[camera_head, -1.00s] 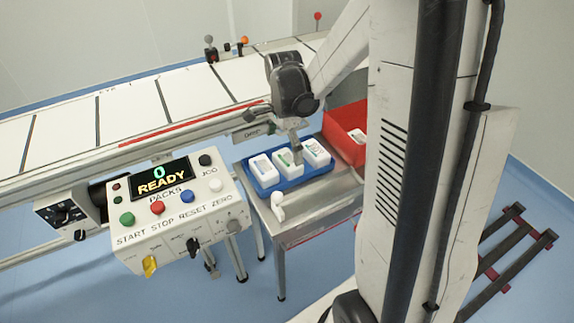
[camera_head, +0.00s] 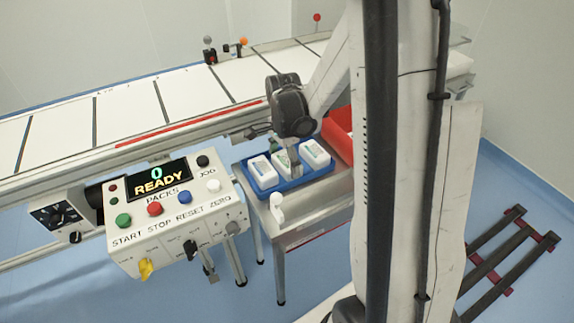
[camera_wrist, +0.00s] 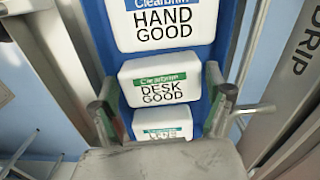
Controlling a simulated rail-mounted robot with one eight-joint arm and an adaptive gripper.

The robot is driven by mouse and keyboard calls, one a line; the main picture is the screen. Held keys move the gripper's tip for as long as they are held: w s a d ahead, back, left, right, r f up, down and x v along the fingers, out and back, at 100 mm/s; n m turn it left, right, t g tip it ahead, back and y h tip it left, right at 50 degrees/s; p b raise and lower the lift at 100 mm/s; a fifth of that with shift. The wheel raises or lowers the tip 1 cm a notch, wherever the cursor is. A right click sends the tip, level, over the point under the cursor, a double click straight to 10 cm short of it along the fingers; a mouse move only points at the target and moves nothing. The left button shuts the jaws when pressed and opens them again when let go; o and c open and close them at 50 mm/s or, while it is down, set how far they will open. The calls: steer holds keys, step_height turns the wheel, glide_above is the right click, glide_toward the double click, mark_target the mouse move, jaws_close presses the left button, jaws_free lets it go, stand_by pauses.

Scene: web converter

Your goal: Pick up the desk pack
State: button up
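The desk pack (camera_wrist: 160,84) is a white pack with a green band and "DESK GOOD" lettering, the middle of three in a blue tray (camera_wrist: 201,55). In the head view the tray (camera_head: 296,183) sits on a metal stand, and the desk pack (camera_head: 282,161) is partly hidden behind my gripper (camera_head: 293,165). In the wrist view my gripper (camera_wrist: 160,88) is open, one finger on each side of the desk pack. I cannot tell whether the fingers touch it. The hand pack (camera_wrist: 163,22) lies beyond it; a third pack (camera_wrist: 163,124) is nearer, partly hidden by my gripper.
A red bin (camera_head: 338,134) stands right behind the tray. A control box (camera_head: 177,214) reading "0 READY" stands to the left. The conveyor (camera_head: 130,112) runs behind. A white handle (camera_head: 277,205) sticks out at the stand's front.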

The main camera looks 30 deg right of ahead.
steer(key=c, duration=0.8)
